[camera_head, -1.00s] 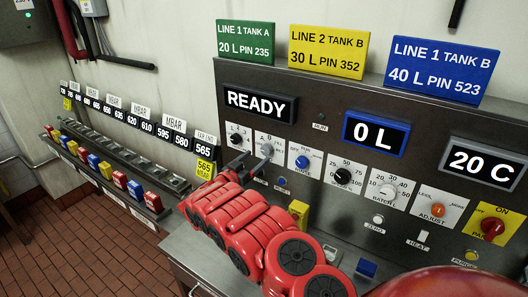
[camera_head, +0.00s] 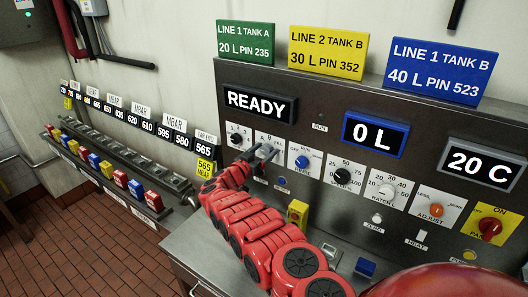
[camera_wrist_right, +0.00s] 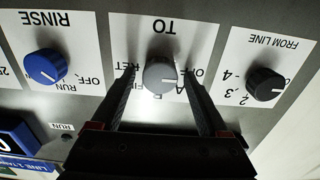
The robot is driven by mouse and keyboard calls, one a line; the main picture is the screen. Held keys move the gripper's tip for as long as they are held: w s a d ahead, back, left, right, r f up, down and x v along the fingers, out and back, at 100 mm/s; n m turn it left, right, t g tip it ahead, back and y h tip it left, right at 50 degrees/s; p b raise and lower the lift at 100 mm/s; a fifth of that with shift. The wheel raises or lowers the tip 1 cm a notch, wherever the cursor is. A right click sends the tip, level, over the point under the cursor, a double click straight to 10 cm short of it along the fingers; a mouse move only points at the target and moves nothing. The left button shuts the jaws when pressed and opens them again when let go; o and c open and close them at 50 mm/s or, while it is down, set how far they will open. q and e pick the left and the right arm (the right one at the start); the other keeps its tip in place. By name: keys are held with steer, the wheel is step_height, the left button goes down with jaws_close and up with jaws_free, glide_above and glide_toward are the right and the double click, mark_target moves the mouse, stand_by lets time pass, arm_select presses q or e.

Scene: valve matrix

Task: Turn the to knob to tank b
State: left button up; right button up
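The TO knob (camera_wrist_right: 160,75) is a grey round knob on a white plate, seen upside down in the right wrist view. Its light pointer line points to the right there, toward the OFF and A side. My right gripper (camera_wrist_right: 163,78) is open, with one dark finger on each side of the knob. I cannot tell whether the fingers touch it. In the head view my right gripper (camera_head: 266,153) is in front of the TO plate (camera_head: 273,142) and hides most of the knob. The left gripper is not in view.
The blue RINSE knob (camera_wrist_right: 45,66) and black FROM LINE knob (camera_wrist_right: 265,83) flank the TO plate. The display (camera_head: 259,105) above reads READY. Signs stand along the panel top.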

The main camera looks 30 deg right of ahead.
jaws_close()
